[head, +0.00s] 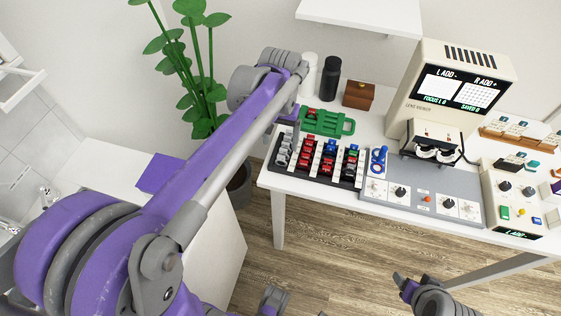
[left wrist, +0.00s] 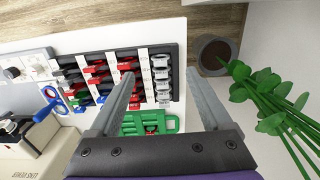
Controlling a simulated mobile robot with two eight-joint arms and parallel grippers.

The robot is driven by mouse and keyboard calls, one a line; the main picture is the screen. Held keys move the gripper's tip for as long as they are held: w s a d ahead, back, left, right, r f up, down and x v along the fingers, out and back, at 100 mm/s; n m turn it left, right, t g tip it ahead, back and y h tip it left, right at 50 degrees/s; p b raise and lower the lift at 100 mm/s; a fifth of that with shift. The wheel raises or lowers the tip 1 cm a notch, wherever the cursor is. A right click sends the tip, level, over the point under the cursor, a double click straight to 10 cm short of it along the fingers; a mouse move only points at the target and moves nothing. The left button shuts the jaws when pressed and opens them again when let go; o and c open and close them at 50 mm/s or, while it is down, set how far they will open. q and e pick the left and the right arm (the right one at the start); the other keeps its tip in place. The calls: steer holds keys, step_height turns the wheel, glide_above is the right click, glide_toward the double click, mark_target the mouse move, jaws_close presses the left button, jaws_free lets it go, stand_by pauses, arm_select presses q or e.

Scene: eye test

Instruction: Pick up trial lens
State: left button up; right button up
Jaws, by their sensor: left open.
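Trial lenses stand in rows in a black lens tray with white label strips (head: 318,166) on the white table. The leftmost row is grey (head: 282,152); other rows have red lenses (head: 306,160), blue and black ones. In the left wrist view the grey lenses (left wrist: 163,86) lie between the fingers in the picture, with the red ones (left wrist: 125,66) to their left. My left gripper (left wrist: 162,80) is open and empty, apart from the lenses. In the head view my left arm largely hides it. My right gripper (head: 402,282) is partly seen at the bottom; its opening is unclear.
A green holder (head: 326,123) with a red piece lies behind the tray. A black bottle (head: 330,78), a white bottle and a brown box (head: 359,95) stand behind. A blue-handled tool (head: 378,160), grey control panel and lens meter (head: 440,90) are right. A potted plant (head: 200,95) stands left.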

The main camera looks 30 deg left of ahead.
mark_target(281, 156)
arm_select(q)
step_height(281, 156, down, 4)
steer(key=shift+d+f, duration=0.15)
steer(key=f, duration=0.3)
steer(key=w+f, duration=0.1)
steer(key=f, duration=0.1)
steer(key=shift+a+b, duration=0.25)
steer(key=shift+b, duration=0.1)
steer(key=shift+s, duration=0.1)
jaws_close()
step_height(281, 156, up, 10)
steer(key=shift+f+p, duration=0.1)
steer(key=shift+p, duration=0.35)
